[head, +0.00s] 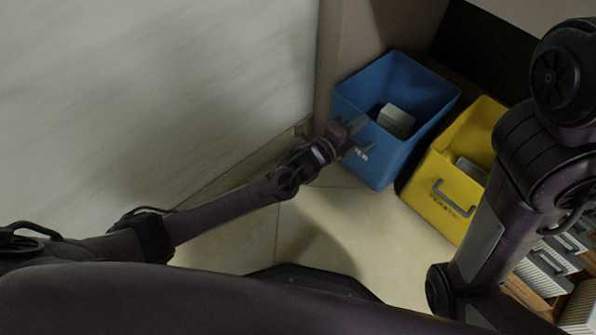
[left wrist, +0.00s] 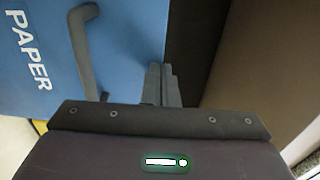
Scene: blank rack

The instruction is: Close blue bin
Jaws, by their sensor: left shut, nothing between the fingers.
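The blue bin (head: 385,150) stands on the floor, pulled out from the cabinet, and its open top shows a pale box-like item (head: 396,120) inside. In the left wrist view its blue front (left wrist: 120,45) bears the word PAPER and a grey handle (left wrist: 85,50). My left gripper (head: 357,126) is at the bin's front, near its left edge; its fingers (left wrist: 162,85) are shut and empty, beside the handle. Whether they touch the front I cannot tell. My right arm comes in at the right; its gripper is out of view.
A yellow bin (head: 425,195) marked PLASTIC, with a grey handle (head: 455,198), is also pulled out, right of the blue one. A pale wall or panel (head: 160,90) fills the left. Slatted grey items (head: 545,268) lie at lower right. Tiled floor (head: 330,215) is clear before the bins.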

